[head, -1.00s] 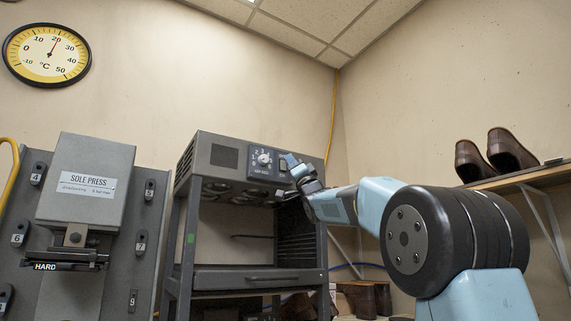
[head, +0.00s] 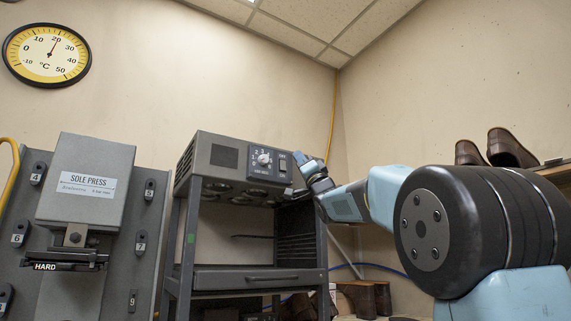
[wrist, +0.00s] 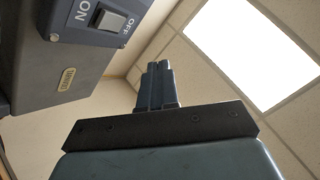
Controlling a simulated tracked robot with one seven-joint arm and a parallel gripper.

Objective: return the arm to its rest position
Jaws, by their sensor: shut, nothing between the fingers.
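My gripper (head: 304,161) is beside the right end of the grey heater box (head: 225,155) in the head view, partly seen against the wall behind. In the wrist view its two fingers (wrist: 158,84) are pressed together with nothing between them. The box's control panel carries a dial (head: 264,158) and a rocker switch (head: 283,164). The switch also shows in the wrist view (wrist: 112,20), marked ON and OFF, apart from the fingers. My arm reaches in from the right, its large black joint at the lower right.
The heater box tops a dark rack with a drawer (head: 258,279). The sole press (head: 86,182) stands left. Brown shoes (head: 510,148) sit on a wall shelf (head: 555,168) at the right, behind my arm. A yellow cable (head: 331,125) runs along the wall.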

